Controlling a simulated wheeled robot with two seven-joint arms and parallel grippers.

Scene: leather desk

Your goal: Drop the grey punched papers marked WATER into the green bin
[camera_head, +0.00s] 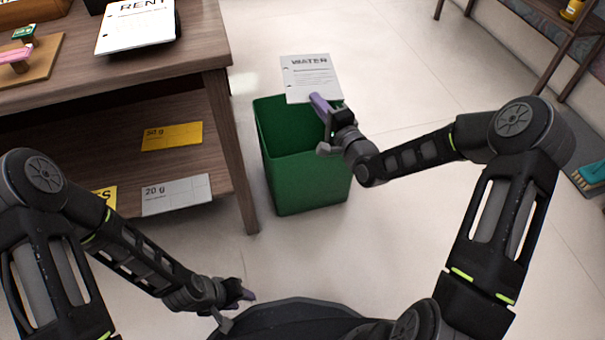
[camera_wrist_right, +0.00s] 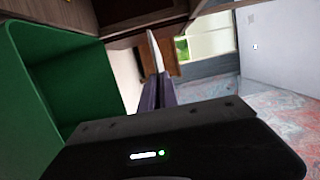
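The grey WATER papers (camera_head: 312,76) are in my right gripper (camera_head: 320,103), whose purple fingers are shut on their lower edge. The punched sheet is held above the far rim of the green bin (camera_head: 308,185), with the WATER heading facing up. In the right wrist view the papers (camera_wrist_right: 155,52) show edge-on as a thin pale strip between the fingers (camera_wrist_right: 157,90). The green bin (camera_wrist_right: 50,85) is at the left there. The bin stands on the floor; its bottom inside is hidden. My left gripper (camera_head: 247,296) is low at the front, empty; its finger gap is unclear.
The wooden desk (camera_head: 215,50) stands at the left, with white RENT papers (camera_head: 137,25) on top. Its lower shelf holds a yellow 50 g card (camera_head: 172,136) and a grey 20 g card (camera_head: 177,194). A bench (camera_head: 570,45) stands at the far right.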

